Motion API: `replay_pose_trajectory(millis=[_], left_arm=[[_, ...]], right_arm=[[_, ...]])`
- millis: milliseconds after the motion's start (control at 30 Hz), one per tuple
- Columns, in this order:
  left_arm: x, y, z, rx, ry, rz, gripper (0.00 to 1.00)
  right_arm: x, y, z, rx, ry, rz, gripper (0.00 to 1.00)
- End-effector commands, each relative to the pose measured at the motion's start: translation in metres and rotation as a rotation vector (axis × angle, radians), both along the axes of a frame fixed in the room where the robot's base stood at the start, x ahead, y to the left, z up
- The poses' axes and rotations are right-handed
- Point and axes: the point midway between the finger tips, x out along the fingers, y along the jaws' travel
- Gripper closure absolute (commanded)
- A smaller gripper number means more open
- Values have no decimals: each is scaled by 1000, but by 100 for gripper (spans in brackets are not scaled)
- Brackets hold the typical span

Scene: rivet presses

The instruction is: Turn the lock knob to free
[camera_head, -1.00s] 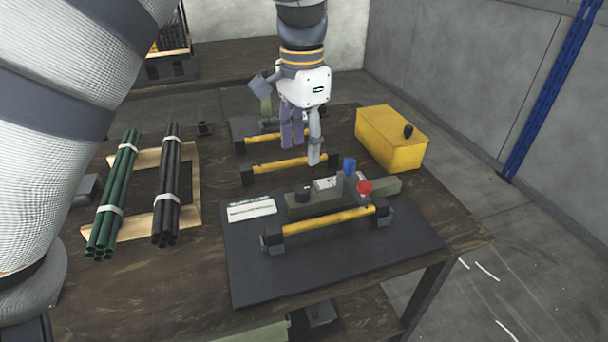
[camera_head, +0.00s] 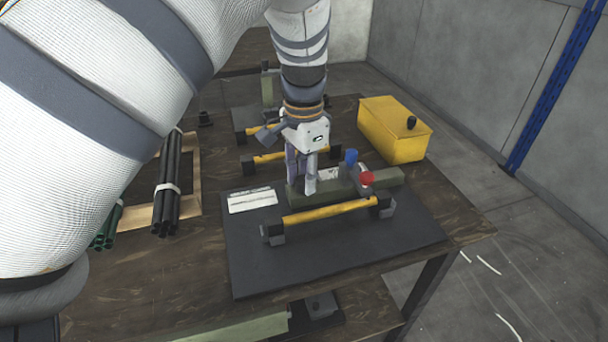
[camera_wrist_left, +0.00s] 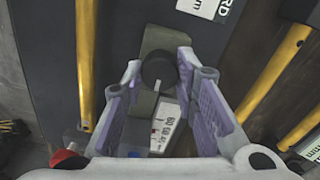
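The black lock knob (camera_wrist_left: 158,72), with a pale pointer line, sits on the olive-green press body (camera_wrist_left: 165,40) in the left wrist view. My left gripper (camera_wrist_left: 160,62) is open there, with one lilac-padded finger on each side of the knob. I cannot tell whether the pads touch it. A white printed label (camera_wrist_left: 166,122) lies beside the knob. In the head view my left gripper (camera_head: 301,188) points down over the left part of the press body (camera_head: 385,179) and hides the knob. My right gripper is not in view.
The press has a blue knob (camera_head: 351,156), a red button (camera_head: 367,178) and a yellow bar (camera_head: 330,212) in front, on a dark mat (camera_head: 340,262). A yellow box (camera_head: 392,130) stands behind at right. Dark tubes (camera_head: 167,190) lie at left. The mat's front is clear.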

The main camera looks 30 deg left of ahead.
Motion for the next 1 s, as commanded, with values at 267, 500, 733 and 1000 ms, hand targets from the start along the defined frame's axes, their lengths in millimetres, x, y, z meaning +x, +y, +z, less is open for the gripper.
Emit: replay_pose_trajectory(millis=[267, 500, 733, 1000], left_arm=[[0, 0, 0, 0, -1, 23, 100], [1, 0, 2, -2, -3, 146, 100], [1, 0, 2, -3, -3, 352, 100], [0, 1, 1, -2, -1, 609, 100]], right_arm=[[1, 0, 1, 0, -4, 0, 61], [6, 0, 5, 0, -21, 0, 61], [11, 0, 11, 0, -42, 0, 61], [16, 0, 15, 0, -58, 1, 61]])
